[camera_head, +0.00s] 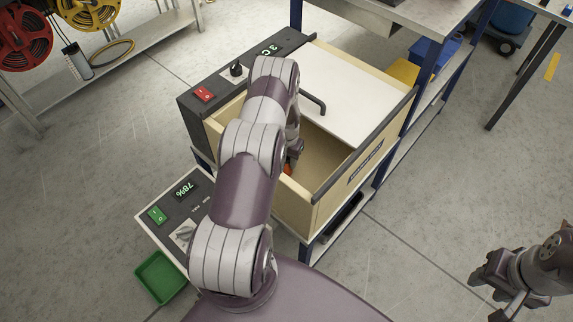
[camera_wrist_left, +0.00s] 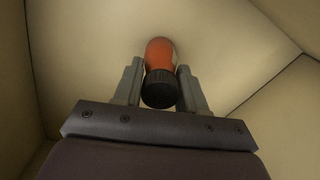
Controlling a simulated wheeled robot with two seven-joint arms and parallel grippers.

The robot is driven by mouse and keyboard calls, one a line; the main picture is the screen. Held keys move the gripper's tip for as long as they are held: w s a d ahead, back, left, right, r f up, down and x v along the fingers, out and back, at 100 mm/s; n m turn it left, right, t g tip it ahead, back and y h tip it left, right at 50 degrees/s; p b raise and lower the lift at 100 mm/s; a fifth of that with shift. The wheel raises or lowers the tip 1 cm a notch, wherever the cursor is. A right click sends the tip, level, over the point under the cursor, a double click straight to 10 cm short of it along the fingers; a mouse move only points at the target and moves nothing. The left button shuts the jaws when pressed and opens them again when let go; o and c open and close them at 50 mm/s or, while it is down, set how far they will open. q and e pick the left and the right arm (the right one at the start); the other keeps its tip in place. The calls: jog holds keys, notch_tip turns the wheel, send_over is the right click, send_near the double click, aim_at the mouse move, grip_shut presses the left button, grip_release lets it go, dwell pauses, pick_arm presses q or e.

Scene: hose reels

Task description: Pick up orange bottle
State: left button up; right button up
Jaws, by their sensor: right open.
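The orange bottle (camera_wrist_left: 160,54) with its black cap (camera_wrist_left: 159,89) is between the two fingers of my left gripper (camera_wrist_left: 160,85) in the left wrist view. The fingers sit close against both sides of it, and the gripper looks shut on it. In the head view my left arm reaches into the cream box (camera_head: 311,196) and hides most of that gripper. Only a small orange patch of the bottle (camera_head: 288,168) shows beside the arm. My right gripper (camera_head: 493,289) is open and empty over the floor at the lower right.
A white lid (camera_head: 350,92) with a black handle (camera_head: 315,102) covers the far part of the box. A green tray (camera_head: 160,278) is at the lower left. Blue-legged tables stand at the right.

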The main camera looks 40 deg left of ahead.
pick_arm(q)
jog(key=shift+c, duration=1.3)
